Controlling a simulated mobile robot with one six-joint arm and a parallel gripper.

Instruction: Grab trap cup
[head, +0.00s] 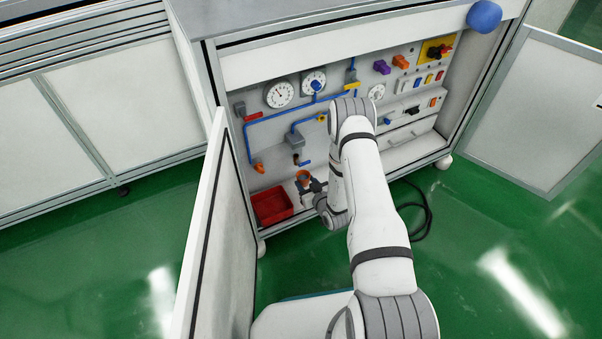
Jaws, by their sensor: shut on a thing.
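The trap cup appears to be the small orange-rimmed part (303,176) low in the open cabinet, below a brown valve-like fitting. My gripper (309,184) reaches in from the right at that height and is shut on it. The dark fingers and my wrist cover much of the cup, so its lower body and exact contact are hard to see. I cannot tell whether the cup still touches the fitting above it.
A red bin (272,205) stands on the cabinet floor just left of my gripper. Blue pipes (290,117), gauges (279,95) and switches fill the back panel. The open left door (222,230) and right door (535,110) flank the opening. A black cable (425,210) lies on the green floor.

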